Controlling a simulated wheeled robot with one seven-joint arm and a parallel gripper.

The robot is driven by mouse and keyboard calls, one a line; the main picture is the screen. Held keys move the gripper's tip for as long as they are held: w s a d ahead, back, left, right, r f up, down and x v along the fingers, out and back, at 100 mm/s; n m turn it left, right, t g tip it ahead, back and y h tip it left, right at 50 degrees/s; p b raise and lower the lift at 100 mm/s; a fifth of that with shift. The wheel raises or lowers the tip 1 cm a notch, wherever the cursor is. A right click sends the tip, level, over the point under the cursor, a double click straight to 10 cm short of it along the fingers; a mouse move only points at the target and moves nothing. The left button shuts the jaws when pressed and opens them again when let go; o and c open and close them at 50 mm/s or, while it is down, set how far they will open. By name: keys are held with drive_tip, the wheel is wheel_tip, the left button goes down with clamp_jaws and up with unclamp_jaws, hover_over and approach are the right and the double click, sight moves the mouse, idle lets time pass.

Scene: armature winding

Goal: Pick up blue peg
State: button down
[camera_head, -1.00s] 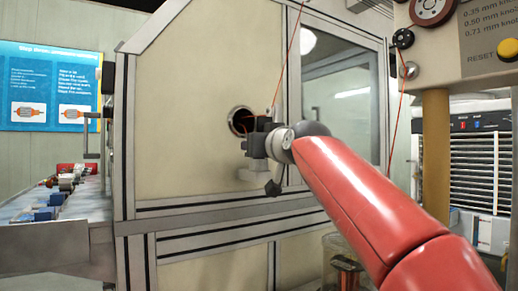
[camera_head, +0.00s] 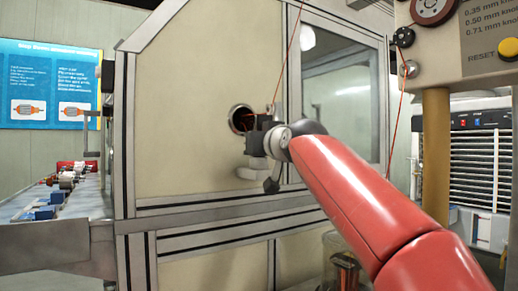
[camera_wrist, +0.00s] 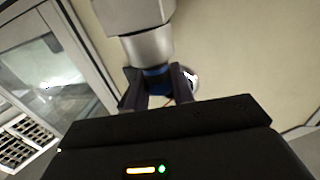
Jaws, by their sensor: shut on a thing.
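The blue peg (camera_wrist: 157,80) shows in the wrist view as a short blue band between my two dark fingers. A silver cylinder (camera_wrist: 149,47) adjoins it at the upper side of the picture. My gripper (camera_wrist: 158,88) is shut on the peg, with a finger on either side of it. In the head view my gripper (camera_head: 251,124) is in front of the machine's cream panel, beside a round dark opening (camera_head: 240,119). The peg cannot be made out there. The fingers hide part of the peg.
A thin red wire (camera_head: 290,47) runs down close to my gripper, and another (camera_head: 396,115) hangs from a pulley. A yellowish post (camera_head: 435,150) stands at right. A bench (camera_head: 60,238) with several small parts is at left. A window (camera_head: 345,95) is set into the machine.

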drive_tip(key=shift+r+p, duration=0.35)
drive_tip(key=shift+r, duration=0.3)
wheel_tip(320, 180, up, 2)
drive_tip(key=shift+r+p, duration=0.2)
drive_tip(key=shift+p, duration=0.45)
drive_tip(key=b+v, duration=0.7)
drive_tip(key=v, duration=1.1)
drive_tip(key=shift+f, duration=0.1)
drive_tip(key=c, duration=1.8)
unclamp_jaws()
clamp_jaws()
drive_tip(key=shift+f, duration=0.1)
